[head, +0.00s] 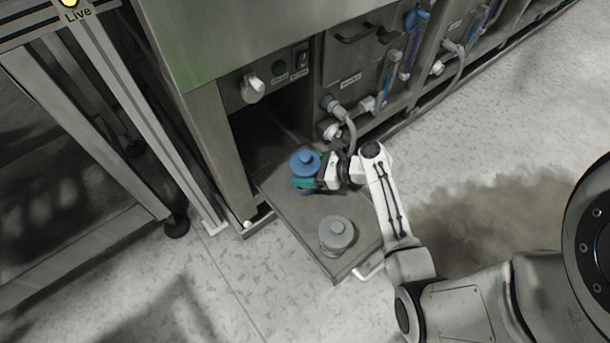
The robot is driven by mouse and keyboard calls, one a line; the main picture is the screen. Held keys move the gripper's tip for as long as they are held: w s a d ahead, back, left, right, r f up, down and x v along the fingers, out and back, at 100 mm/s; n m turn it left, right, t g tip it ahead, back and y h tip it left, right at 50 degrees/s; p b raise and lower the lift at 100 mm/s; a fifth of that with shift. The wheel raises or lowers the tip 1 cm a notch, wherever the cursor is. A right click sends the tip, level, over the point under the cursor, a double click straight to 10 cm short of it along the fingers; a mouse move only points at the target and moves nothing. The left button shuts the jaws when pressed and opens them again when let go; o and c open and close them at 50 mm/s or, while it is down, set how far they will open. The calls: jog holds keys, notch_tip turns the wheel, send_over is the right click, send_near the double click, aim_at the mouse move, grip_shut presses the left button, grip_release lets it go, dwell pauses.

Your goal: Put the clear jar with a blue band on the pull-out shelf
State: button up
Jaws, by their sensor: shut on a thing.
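The pull-out shelf (295,213) is drawn out from the machine's dark opening. My gripper (309,182) is shut on a blue-topped jar (306,160), over the shelf's inner left part. The jar looks upright; green fingers lie across its side. From above its lid looks blue, and the fingers hide much of its body, so I cannot make out clear walls or a band. I cannot tell whether its base touches the shelf. A grey jar (337,235) with a knobbed lid stands on the shelf's outer part, apart from my gripper.
The opening's left post (226,155) stands close to the held jar. Hoses and valves (345,118) stick out of the machine front behind my gripper. A shelf handle (369,272) shows at the front edge. Bare shelf lies between the two jars.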

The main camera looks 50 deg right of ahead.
jog(key=shift+f, duration=0.65)
jog(key=shift+f, duration=0.1)
jog(key=o, duration=1.1)
jog(key=shift+f, duration=0.1)
jog(key=shift+s+d+r, duration=0.1)
jog(key=shift+s+r, duration=0.2)
jog(key=shift+r, duration=0.05)
jog(key=p+v, duration=0.5)
jog(key=v, duration=0.6)
jog(key=shift+s, duration=0.2)
